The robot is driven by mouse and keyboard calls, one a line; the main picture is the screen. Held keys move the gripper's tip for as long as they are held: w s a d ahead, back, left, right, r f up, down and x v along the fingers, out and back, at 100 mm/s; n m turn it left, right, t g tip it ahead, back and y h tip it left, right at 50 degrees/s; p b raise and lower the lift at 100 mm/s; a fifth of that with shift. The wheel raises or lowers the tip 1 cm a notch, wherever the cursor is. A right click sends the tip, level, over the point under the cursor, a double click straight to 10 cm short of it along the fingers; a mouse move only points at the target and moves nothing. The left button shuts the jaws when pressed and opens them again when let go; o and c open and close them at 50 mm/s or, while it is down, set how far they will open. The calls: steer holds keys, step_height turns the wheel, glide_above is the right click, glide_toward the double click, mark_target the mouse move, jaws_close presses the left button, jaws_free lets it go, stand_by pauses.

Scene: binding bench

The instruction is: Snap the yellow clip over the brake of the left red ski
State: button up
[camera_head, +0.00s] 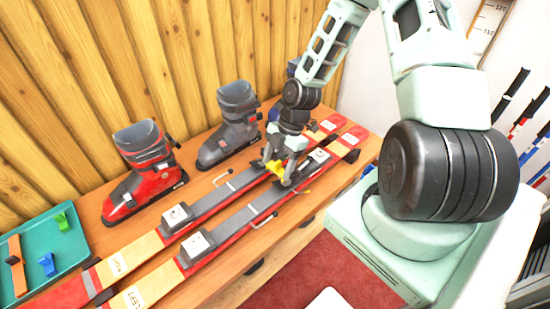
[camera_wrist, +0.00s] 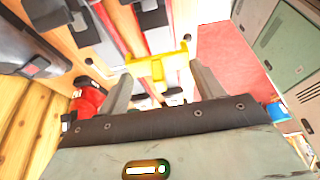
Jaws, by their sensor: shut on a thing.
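The yellow clip (camera_head: 275,167) is between the fingers of my gripper (camera_head: 283,173), which is shut on it. In the wrist view the clip (camera_wrist: 160,69) lies crosswise between the two grey fingertips (camera_wrist: 165,88). The left red ski (camera_head: 230,228), with LEFT on its pale section, is the nearer of two parallel skis on the bench. The gripper and clip are over the skis, close to the rear binding part (camera_head: 318,158). A thin wire brake arm (camera_head: 263,220) sticks out beside the left ski. I cannot tell whether the clip touches the ski or brake.
The right red ski (camera_head: 215,198) lies just behind. A red boot (camera_head: 140,175) and a grey boot (camera_head: 232,125) stand along the wooden wall. A teal tray (camera_head: 72,262) holds a green clip (camera_head: 62,221) and a blue clip (camera_head: 47,264). Poles (camera_head: 520,110) stand right.

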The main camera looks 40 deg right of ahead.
mark_target(277, 186)
steer(key=shift+f+b, duration=2.35)
steer(key=shift+f, duration=0.85)
steer(key=shift+o, duration=1.4)
steer(key=c, duration=0.4)
steer(key=shift+r, duration=0.1)
steer(key=shift+f+b, duration=1.2)
steer(key=shift+f, duration=0.85)
